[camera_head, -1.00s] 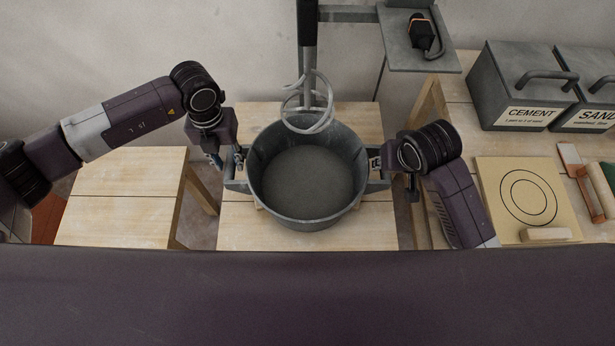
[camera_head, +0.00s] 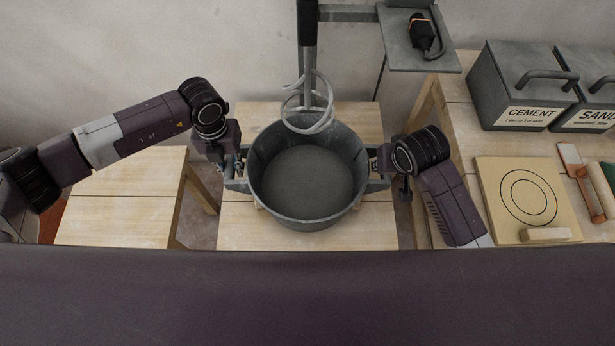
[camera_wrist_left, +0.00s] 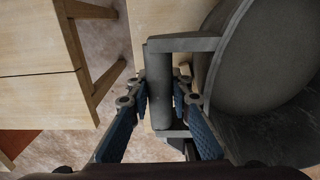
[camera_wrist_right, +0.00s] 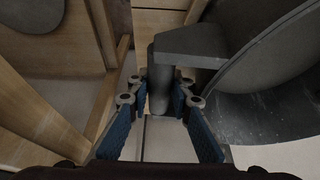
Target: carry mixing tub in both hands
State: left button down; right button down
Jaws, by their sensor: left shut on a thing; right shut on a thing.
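The mixing tub (camera_head: 262,203) is a round dark grey bucket with grey material (camera_head: 306,184) inside. It sits upright over the middle wooden bench, below the whisk; I cannot tell whether it touches the bench. My left gripper (camera_head: 238,172) is shut on the tub's left side handle, and the handle bar (camera_wrist_left: 160,85) shows between its blue fingers in the left wrist view. My right gripper (camera_head: 376,168) is shut on the right side handle, whose bar (camera_wrist_right: 159,88) shows between the fingers in the right wrist view.
A mixer whisk (camera_head: 308,108) hangs just behind the tub's rim. The middle bench (camera_head: 300,240) is bare around it. A lower bench (camera_head: 120,205) stands empty at left. The right table holds cement (camera_head: 520,90) and sand (camera_head: 590,95) boxes, a ringed board (camera_head: 500,215) and trowels.

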aim_at(228, 164)
pick_arm(q)
jog(key=shift+w+r, duration=0.1)
jog(key=shift+r, duration=0.1)
pick_arm(e)
jog(key=shift+w+r, duration=0.1)
jog(key=shift+r, duration=0.1)
